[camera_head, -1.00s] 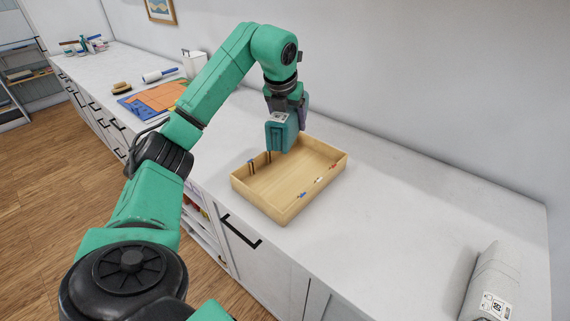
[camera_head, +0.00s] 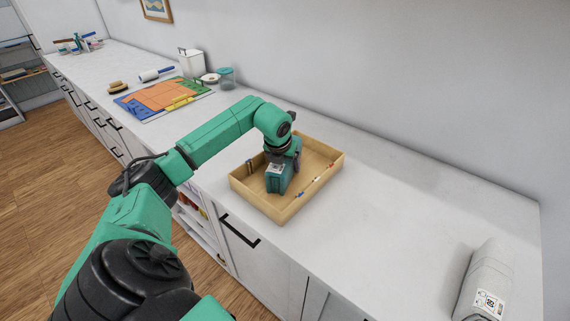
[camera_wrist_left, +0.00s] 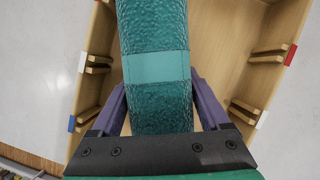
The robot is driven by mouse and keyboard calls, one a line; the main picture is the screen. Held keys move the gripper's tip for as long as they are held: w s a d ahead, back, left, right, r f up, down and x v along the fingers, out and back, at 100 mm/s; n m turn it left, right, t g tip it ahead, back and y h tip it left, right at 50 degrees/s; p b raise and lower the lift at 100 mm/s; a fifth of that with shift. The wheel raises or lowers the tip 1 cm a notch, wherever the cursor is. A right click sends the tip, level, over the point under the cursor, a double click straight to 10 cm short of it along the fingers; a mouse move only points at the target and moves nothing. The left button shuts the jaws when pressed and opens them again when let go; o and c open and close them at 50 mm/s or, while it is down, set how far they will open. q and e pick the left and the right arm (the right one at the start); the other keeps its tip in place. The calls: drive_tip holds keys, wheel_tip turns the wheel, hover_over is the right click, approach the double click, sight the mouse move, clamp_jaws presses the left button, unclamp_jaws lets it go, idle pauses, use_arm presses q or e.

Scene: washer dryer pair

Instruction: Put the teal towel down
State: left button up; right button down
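The teal towel (camera_head: 279,183) is a folded bundle inside a light wooden box (camera_head: 323,149) on the white counter. In the left wrist view the towel (camera_wrist_left: 153,30) runs up the middle, with a smooth paler band across it. My left gripper (camera_head: 285,164) is low over the box. Its purple fingers (camera_wrist_left: 159,82) lie along both sides of the towel and appear to touch it. The towel's underside is hidden, so I cannot tell whether it rests on the box floor. My right gripper is not in view.
The box has small wooden slot pieces and coloured tabs along its walls. A grey-white roll (camera_head: 485,282) lies at the counter's right end. A coloured mat (camera_head: 160,97), a brush and containers stand farther left.

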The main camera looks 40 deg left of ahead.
use_arm(q)
drive_tip(key=shift+o, duration=0.8)
drive_tip(key=shift+r, duration=0.3)
drive_tip(key=shift+s+d+r, duration=0.1)
drive_tip(key=shift+r, duration=0.2)
drive_tip(key=b+v, duration=0.1)
drive_tip(key=v, duration=0.9)
drive_tip(key=shift+s+r+b, duration=0.1)
drive_tip(key=shift+r+b, duration=0.05)
drive_tip(key=shift+b, duration=0.25)
drive_tip(key=shift+s+d+r, duration=0.1)
drive_tip(key=shift+s+r, duration=0.05)
drive_tip(key=shift+r, duration=0.25)
